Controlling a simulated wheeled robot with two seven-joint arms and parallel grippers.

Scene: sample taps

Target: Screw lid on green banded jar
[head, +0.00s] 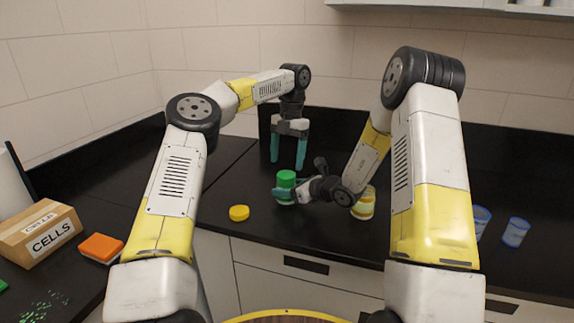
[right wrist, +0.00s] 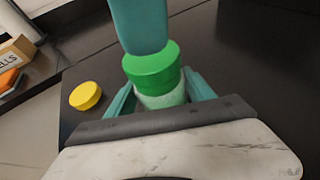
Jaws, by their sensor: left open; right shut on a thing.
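The green banded jar (head: 286,199) stands upright on the black counter. Its pale body (right wrist: 165,98) also shows in the right wrist view. A green lid (head: 286,179) sits on top of it, and the lid is large in the right wrist view (right wrist: 152,68). I cannot tell how tightly it is seated. My right gripper (head: 288,193) is shut around the jar's body below the lid, one finger on each side. My left gripper (head: 287,163) is open and empty, fingers pointing down, above the lid. One of its fingers (right wrist: 139,25) shows behind the lid in the right wrist view.
A yellow lid (head: 239,213) lies on the counter left of the jar. A yellow banded jar (head: 366,206) stands to the right, partly behind my right arm. A CELLS box (head: 42,233) and an orange sponge (head: 101,248) are at left.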

